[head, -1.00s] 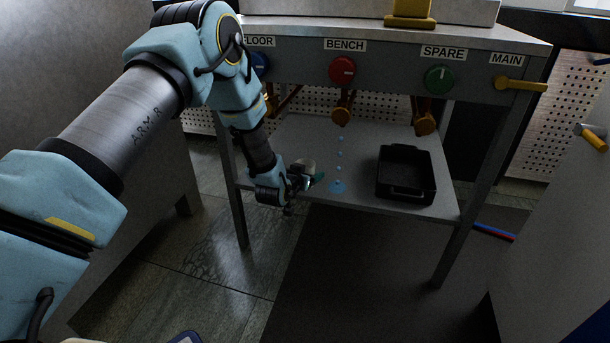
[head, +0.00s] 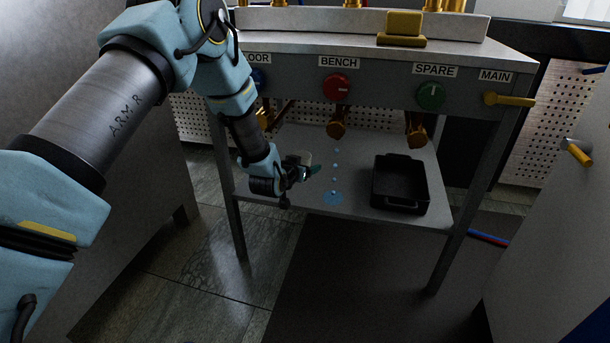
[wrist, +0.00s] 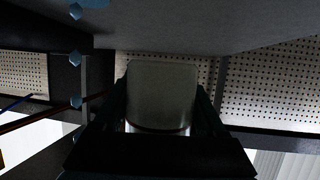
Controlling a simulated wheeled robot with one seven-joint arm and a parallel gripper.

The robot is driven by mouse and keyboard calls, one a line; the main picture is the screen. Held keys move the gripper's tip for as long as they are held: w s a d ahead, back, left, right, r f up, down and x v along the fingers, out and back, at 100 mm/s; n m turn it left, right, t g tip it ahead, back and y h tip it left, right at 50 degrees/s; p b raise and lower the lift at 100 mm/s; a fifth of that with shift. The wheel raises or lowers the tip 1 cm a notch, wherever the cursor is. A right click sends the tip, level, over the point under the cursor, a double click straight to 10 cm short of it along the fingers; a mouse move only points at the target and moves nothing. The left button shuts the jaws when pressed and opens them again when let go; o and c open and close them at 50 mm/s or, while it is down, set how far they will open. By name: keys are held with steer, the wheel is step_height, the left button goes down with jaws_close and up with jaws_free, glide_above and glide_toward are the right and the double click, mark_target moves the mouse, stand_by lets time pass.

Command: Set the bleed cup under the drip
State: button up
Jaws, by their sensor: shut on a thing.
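My gripper (head: 305,171) is shut on the pale grey bleed cup (head: 304,158). In the wrist view the cup (wrist: 162,95) sits between the two fingers (wrist: 163,112). In the head view the cup is partly hidden by the gripper. Blue drops (head: 335,165) fall in a line from the brass outlet (head: 337,129) below the BENCH knob to a blue puddle (head: 332,198) on the lower shelf (head: 285,205). The cup is left of the drops and apart from them. In the wrist view the drops (wrist: 76,102) show left of the cup.
A black tray (head: 401,203) stands on the shelf right of the puddle. Another brass outlet (head: 415,131) hangs below the SPARE knob (head: 431,95). The red BENCH knob (head: 335,87) is on the panel above. Table legs (head: 455,240) bound the shelf. A perforated panel (head: 372,112) is behind.

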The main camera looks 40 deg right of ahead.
step_height(320, 180, up, 3)
steer(key=m+g+h+b, duration=0.1)
steer(key=m+g+b, duration=0.4)
steer(key=b, duration=0.3)
glide_above(339, 193)
step_height(339, 193, down, 9)
steer(key=b, duration=0.4)
steer(key=shift+s+f, duration=0.1)
steer(key=shift+f, duration=0.1)
